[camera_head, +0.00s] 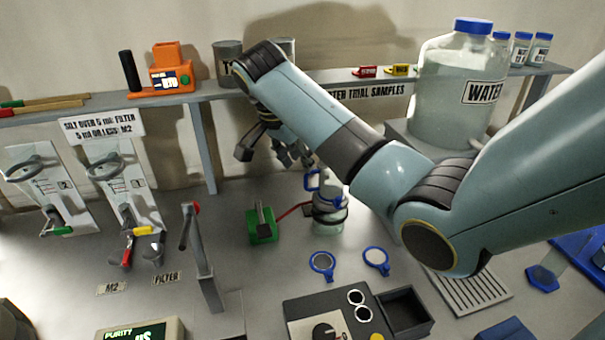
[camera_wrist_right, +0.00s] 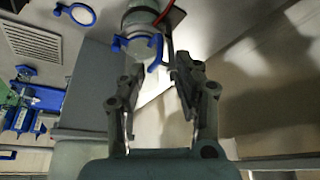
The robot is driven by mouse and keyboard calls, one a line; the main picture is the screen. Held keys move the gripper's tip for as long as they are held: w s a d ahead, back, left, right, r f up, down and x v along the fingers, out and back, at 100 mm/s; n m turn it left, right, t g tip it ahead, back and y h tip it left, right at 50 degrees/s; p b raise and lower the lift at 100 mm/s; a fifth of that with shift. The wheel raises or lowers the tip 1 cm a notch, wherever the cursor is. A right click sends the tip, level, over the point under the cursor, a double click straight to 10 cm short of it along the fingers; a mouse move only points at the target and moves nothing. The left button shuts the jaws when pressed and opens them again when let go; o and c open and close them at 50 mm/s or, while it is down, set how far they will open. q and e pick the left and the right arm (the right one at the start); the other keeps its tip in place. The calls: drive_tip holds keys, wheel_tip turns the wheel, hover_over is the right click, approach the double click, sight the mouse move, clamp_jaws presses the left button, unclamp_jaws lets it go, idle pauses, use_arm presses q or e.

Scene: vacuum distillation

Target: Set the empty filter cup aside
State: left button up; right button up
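A clear vessel with a dark band, the filter flask (camera_head: 328,222), stands on the table. A cup with blue trim (camera_head: 322,184), which looks like the filter cup, sits on its top. In the right wrist view the blue-trimmed cup (camera_wrist_right: 138,46) is just beyond the fingertips. Whether it is empty cannot be seen. My right gripper (camera_head: 285,152) hangs above and to the left of the cup, partly behind my arm. In the wrist view the right gripper (camera_wrist_right: 157,82) has its fingers apart with nothing between them. My left gripper is not in view.
A green block (camera_head: 262,226) with a red tube stands left of the flask. Two blue-rimmed rings (camera_head: 322,263) lie in front. A shelf (camera_head: 200,94) runs behind, with a large water jar (camera_head: 455,95) at right. A grey post (camera_head: 205,270) stands front left.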

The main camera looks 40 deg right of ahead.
sight(306, 177)
drive_tip(key=x, duration=0.6)
drive_tip(key=shift+d+f, duration=0.1)
drive_tip(key=shift+f, duration=0.05)
drive_tip(key=shift+d+f+p, duration=0.2)
drive_tip(key=shift+f+p, duration=0.1)
drive_tip(key=shift+f, duration=0.2)
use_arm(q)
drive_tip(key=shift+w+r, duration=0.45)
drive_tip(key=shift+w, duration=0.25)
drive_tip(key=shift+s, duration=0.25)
use_arm(e)
clamp_jaws()
